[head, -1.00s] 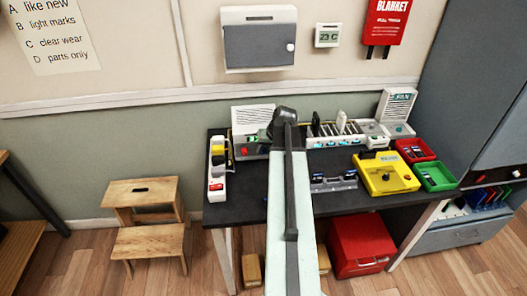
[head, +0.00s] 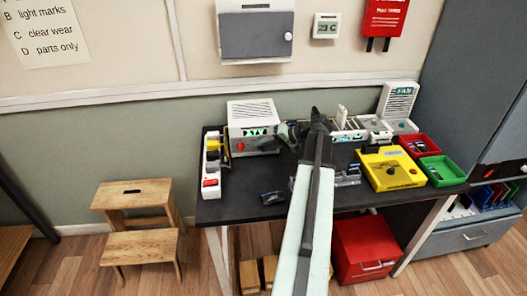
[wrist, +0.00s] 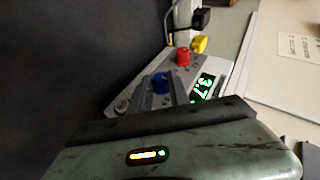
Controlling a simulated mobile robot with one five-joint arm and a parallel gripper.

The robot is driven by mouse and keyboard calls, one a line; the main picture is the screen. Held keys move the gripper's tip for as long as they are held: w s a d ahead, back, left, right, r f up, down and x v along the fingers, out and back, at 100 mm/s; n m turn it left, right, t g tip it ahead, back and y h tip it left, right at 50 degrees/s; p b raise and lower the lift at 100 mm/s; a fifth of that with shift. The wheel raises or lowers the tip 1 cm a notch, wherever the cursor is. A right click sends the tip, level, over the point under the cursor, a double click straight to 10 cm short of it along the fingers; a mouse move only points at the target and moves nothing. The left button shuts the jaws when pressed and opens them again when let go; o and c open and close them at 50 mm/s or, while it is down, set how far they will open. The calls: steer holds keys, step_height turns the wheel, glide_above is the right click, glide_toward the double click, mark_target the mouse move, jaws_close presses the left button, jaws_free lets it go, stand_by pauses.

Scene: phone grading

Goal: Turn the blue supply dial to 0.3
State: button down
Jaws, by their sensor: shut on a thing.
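The power supply is a white box (head: 252,113) with green digits, at the back left of the dark bench. In the wrist view its grey front panel (wrist: 196,62) carries the blue dial (wrist: 160,80), a red knob (wrist: 183,56) and a lit green display (wrist: 204,86). The digits are turned sideways and I cannot read them surely. My gripper (wrist: 161,88) is shut on the blue dial, with one finger on each side of it. In the head view my gripper (head: 279,138) is at the right side of the supply's front, and the dial is hidden.
A white strip with a red switch (head: 211,183) lies left of the supply. A yellow box (head: 392,169), a red tray (head: 418,146) and a green tray (head: 442,170) stand at the right. A dark object (head: 273,197) lies near the front edge.

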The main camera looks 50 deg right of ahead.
steer(key=shift+w, duration=0.1)
stand_by(0.5)
steer(key=c, duration=1.2)
jaws_free()
steer(key=shift+c, duration=0.2)
steer(key=shift+d+r, duration=0.1)
steer(key=p+v, duration=0.3)
steer(key=v, duration=0.4)
steer(key=shift+s+d+p, duration=0.15)
steer(key=shift+s+p, duration=0.15)
steer(key=shift+p, duration=0.1)
